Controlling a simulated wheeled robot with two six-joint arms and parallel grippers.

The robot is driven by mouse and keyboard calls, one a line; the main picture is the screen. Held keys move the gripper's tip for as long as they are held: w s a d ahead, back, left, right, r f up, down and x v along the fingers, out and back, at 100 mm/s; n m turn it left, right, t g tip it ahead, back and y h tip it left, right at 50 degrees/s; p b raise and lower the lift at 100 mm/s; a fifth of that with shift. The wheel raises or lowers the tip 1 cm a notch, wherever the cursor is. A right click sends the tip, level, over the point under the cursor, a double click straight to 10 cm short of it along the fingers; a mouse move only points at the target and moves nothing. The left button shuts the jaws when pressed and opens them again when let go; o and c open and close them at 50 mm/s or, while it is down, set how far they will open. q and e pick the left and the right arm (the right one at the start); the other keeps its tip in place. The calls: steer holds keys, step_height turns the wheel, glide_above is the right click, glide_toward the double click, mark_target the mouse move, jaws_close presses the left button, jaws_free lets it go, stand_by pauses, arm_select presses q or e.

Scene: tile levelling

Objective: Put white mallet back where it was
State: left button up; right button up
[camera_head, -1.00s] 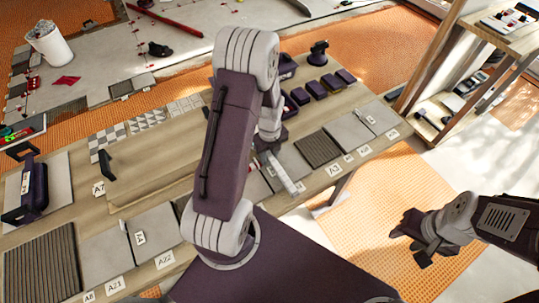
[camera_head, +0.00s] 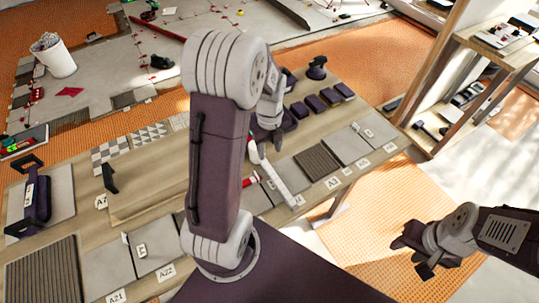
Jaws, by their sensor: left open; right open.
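A long white object (camera_head: 279,183), apparently the white mallet, lies slantwise on the wooden table (camera_head: 165,194) near its front edge. Its upper end is close under my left gripper, and I cannot tell whether they touch. My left gripper (camera_head: 268,137) is open, pointing down over the table behind my large arm link. That link hides part of the table. My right gripper (camera_head: 415,262) is open and empty, off the table's front right over the orange mat.
Several dark purple blocks (camera_head: 331,97) and a dark knobbed tool (camera_head: 317,68) stand at the table's back right. A ridged dark tile (camera_head: 317,160) lies right of the white object. A shelf unit (camera_head: 478,75) stands at right. A white bucket (camera_head: 54,55) is at far left.

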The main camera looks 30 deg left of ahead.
arm_select(q)
steer(key=s+d+n, duration=0.4)
steer(key=n, duration=0.7)
steer(key=s+d+r+n+t, duration=0.1)
steer(key=s+d+n, duration=0.3)
steer(key=n, duration=0.8)
steer(key=shift+s+d+r+n+p, duration=0.2)
steer(key=shift+d+r+n+p, duration=0.1)
steer(key=shift+d, duration=0.45)
